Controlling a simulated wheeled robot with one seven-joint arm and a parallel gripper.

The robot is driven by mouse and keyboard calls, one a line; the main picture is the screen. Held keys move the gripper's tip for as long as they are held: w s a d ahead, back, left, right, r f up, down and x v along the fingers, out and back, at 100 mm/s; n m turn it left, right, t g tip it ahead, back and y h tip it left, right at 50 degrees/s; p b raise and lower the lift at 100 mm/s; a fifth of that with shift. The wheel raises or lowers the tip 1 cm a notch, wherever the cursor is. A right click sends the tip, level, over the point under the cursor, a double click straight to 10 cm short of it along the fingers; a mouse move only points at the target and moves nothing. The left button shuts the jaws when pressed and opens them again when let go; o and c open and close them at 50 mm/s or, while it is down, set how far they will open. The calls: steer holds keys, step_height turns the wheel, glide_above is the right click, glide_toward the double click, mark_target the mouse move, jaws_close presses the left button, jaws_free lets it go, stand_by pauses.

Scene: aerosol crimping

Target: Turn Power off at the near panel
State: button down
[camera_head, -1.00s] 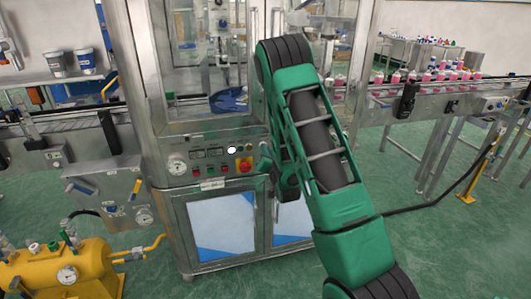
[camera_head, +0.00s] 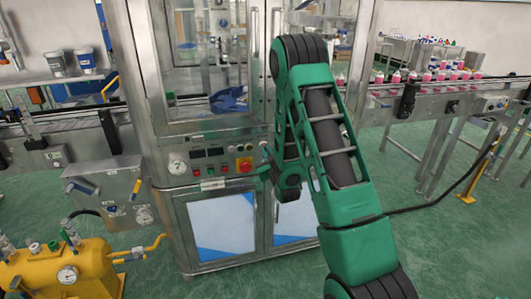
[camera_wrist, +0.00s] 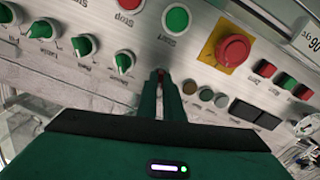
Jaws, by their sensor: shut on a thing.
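The near panel (camera_head: 215,183) is on the front of the steel machine, left of my arm in the head view. In the wrist view it shows tilted and upside down, with a row of green knobs (camera_wrist: 85,45) at the left. My gripper (camera_wrist: 167,82) is shut at the end of this row, on a knob almost wholly hidden by the fingers; a small dark red bit shows at their tips. I cannot read its label. Beside the fingers are several unlit small lamps (camera_wrist: 205,95) and dark displays (camera_wrist: 243,109).
A red emergency stop on a yellow plate (camera_wrist: 233,47), a green Start button (camera_wrist: 176,18) and a red Stop button (camera_wrist: 130,4) are close to my fingers. A yellow tank (camera_head: 60,280) stands at lower left. A conveyor (camera_head: 440,95) runs at the right.

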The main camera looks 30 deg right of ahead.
steer(key=shift+a+f+n, duration=0.1)
steer(key=shift+a+n, duration=0.05)
steer(key=shift+n, duration=0.5)
steer(key=shift+a+f+n, duration=0.1)
steer(key=shift+a+n, duration=0.05)
steer(key=shift+n, duration=0.5)
steer(key=c, duration=1.9)
jaws_free()
steer(key=shift+d+r, duration=0.1)
